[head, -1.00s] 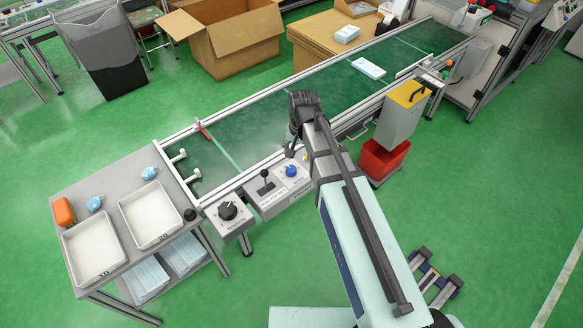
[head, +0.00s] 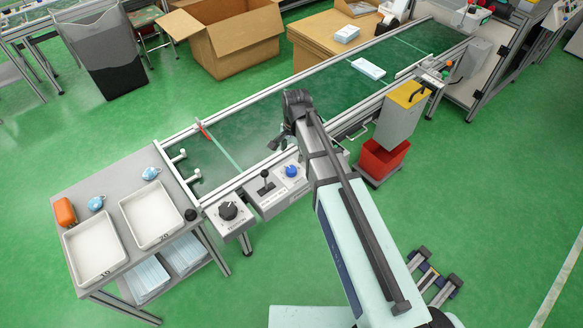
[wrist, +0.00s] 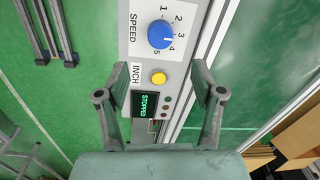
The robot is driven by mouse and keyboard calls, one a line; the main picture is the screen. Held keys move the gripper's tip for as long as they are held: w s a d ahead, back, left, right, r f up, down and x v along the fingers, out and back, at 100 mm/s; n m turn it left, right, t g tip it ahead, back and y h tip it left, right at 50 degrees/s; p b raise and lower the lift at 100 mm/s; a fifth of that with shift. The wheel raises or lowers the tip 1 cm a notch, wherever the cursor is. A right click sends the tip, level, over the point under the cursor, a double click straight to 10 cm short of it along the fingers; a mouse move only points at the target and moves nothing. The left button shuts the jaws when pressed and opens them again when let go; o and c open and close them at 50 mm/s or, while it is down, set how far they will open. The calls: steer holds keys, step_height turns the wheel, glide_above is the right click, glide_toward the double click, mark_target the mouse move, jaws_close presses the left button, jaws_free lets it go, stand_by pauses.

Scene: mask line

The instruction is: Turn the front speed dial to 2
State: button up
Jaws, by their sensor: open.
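The blue speed dial (head: 291,171) sits on the grey control panel (head: 268,203) along the conveyor's front side. In the wrist view the blue dial (wrist: 160,34) has the numbers 1 to 5 around it and SPEED printed beside it. Its pale mark seems to point near 4; the exact setting is hard to tell. My gripper (wrist: 160,95) is open and empty, its fingers apart above the panel. The dial lies beyond the fingertips, apart from them. In the head view the gripper (head: 280,142) is small and partly hidden by my arm.
A yellow INCH button (wrist: 158,78) and a display reading STOPPED (wrist: 146,104) lie near the dial. The conveyor (head: 250,130) runs behind; a red bin (head: 382,160) is at right.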

mark_target(291, 169)
steer(key=f, duration=0.5)
steer(key=f+p, duration=0.1)
steer(key=f, duration=0.4)
steer(key=shift+w+a, duration=0.15)
steer(key=shift+a, duration=0.05)
steer(key=c, duration=1.1)
